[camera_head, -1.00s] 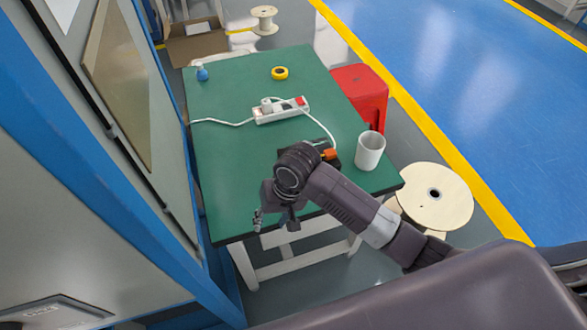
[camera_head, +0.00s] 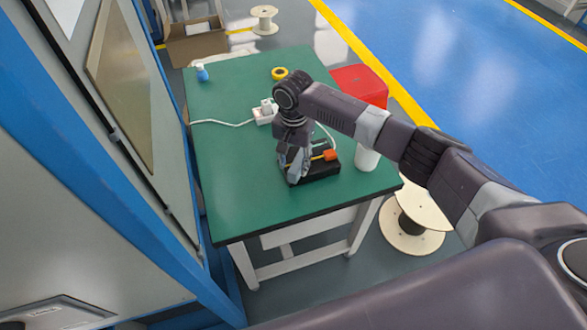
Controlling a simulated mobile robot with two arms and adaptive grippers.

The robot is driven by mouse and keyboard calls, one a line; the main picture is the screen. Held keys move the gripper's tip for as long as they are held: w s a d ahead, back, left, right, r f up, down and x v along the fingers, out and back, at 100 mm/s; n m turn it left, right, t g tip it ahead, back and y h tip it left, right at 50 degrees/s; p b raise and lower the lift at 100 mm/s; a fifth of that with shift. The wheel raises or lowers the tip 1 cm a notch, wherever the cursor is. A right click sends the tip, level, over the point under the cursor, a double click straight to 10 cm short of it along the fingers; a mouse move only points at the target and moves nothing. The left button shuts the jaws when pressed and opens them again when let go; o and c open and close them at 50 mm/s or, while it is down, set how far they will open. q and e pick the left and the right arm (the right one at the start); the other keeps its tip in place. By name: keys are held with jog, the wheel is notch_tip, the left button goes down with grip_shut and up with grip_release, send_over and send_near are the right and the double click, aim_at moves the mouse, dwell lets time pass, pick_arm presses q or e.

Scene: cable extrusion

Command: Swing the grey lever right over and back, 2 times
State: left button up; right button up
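A small black device (camera_head: 325,170) with an orange block (camera_head: 330,155) sits near the front right part of the green table (camera_head: 240,200). My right gripper (camera_head: 294,172) points down at the left side of this device, with its fingers over or right beside it. I cannot make out the grey lever apart from the grey gripper fingers, which cover that part of the device. Whether the fingers are open or closed, or touch anything, is too small to tell. My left gripper is out of view.
A red bin (camera_head: 360,84) stands beyond the table. The table's front left is clear.

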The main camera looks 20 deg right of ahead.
aim_at(293, 170)
jog(key=shift+f, duration=1.8)
jog(key=shift+c, duration=0.2)
grip_shut()
